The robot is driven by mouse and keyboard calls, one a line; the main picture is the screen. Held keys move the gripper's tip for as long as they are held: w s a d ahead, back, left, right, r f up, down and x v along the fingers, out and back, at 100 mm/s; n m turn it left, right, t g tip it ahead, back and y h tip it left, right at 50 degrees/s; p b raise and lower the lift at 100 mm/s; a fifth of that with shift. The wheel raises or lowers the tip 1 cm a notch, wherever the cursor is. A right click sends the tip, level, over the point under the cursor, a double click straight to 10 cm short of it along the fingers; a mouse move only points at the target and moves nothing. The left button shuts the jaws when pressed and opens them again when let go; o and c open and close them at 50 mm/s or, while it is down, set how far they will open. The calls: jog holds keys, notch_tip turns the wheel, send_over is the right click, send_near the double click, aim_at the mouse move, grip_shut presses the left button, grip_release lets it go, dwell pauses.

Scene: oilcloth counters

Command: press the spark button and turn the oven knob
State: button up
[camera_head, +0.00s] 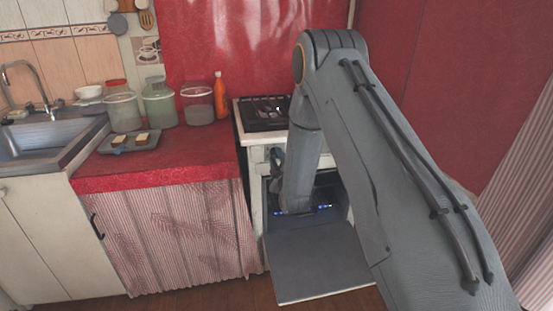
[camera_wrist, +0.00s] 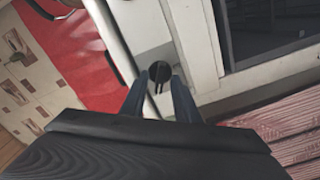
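The white stove (camera_head: 256,157) stands right of the red counter, and its oven door (camera_head: 318,268) hangs open. In the wrist view a dark round knob (camera_wrist: 159,71) sits on the pale front panel (camera_wrist: 151,57). My gripper (camera_wrist: 158,84) is open, with its two fingers apart on either side of the knob's near side. I cannot tell whether they touch it. In the head view my arm hides much of the stove front, and a dark shape there is too small to tell as knob or gripper. I cannot make out the spark button.
A tray (camera_head: 117,149) with small blocks, several jars and an orange bottle (camera_head: 220,98) stand on the red counter (camera_head: 205,152). The sink (camera_head: 45,140) is at the left. A striped curtain (camera_head: 165,235) hangs below the counter. The open oven door juts out low.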

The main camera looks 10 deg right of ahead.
jog(key=s, duration=0.8)
jog(key=shift+w, duration=0.1)
dwell(0.3)
